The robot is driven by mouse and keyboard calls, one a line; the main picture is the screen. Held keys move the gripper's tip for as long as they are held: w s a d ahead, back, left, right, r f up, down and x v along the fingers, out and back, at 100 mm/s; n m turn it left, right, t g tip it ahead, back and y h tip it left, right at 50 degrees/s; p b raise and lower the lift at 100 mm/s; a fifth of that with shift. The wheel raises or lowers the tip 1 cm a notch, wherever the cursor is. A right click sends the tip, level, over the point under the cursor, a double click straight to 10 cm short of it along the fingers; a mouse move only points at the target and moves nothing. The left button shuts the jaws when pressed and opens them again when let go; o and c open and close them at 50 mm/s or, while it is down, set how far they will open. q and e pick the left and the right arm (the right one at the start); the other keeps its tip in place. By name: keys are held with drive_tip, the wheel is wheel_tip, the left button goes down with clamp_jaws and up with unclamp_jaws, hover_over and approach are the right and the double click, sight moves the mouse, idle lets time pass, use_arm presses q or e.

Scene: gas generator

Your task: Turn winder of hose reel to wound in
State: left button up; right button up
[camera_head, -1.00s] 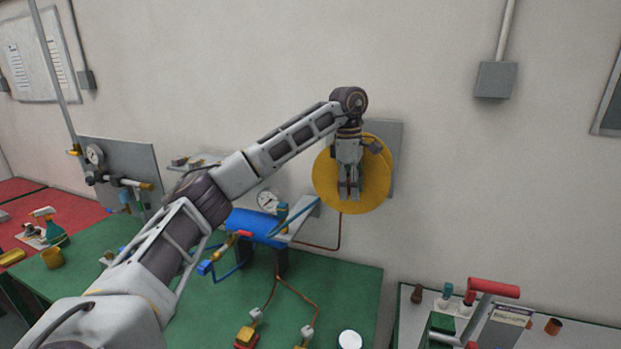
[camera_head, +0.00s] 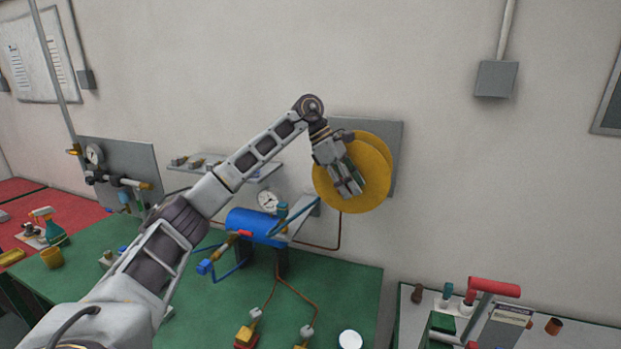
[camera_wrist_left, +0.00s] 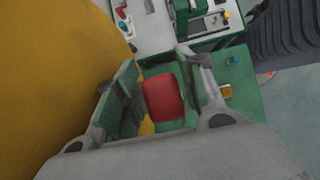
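The hose reel is a round yellow disc (camera_head: 376,172) on a grey wall plate, right of centre in the head view. Its yellow face also fills the left of the left wrist view (camera_wrist_left: 45,80). My left gripper (camera_head: 350,190) lies across the front of the reel, tilted, fingers pointing down and right. In the wrist view its two fingers (camera_wrist_left: 162,90) stand apart with a red rounded part, apparently the winder's handle (camera_wrist_left: 163,98), filling the space between their pads. My gripper hides the winder in the head view. My right gripper is not in view.
A green bench (camera_head: 330,280) below carries a blue tank (camera_head: 255,226), a gauge and pipes. A grey bench at lower right holds a red-handled tool (camera_head: 494,287). A shelf (camera_head: 225,165) is on the wall behind my arm.

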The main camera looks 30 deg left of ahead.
use_arm(q)
drive_tip(key=shift+a+t+h+b, duration=0.15)
drive_tip(key=shift+t+h+b, duration=0.25)
drive_tip(key=shift+h+b, duration=1.5)
drive_tip(key=shift+h, duration=0.3)
drive_tip(key=shift+s+a+r+t+h+b, duration=0.15)
drive_tip(key=shift+t+h+b, duration=0.2)
drive_tip(key=shift+h+b, duration=1)
drive_tip(key=shift+w+a+f+t+h+b, duration=0.1)
drive_tip(key=shift+t+h+b, duration=0.5)
drive_tip(key=shift+b, duration=1.25)
drive_tip(key=shift+s+a+r+t+h+b, duration=0.1)
drive_tip(key=shift+a+t+h+b, duration=0.05)
drive_tip(key=shift+h+b, duration=1.3)
drive_tip(key=v, duration=0.8)
drive_tip(key=shift+a+r+b, duration=0.1)
drive_tip(key=shift+r+b, duration=0.2)
drive_tip(key=shift+v, duration=1)
drive_tip(key=shift+o, duration=0.4)
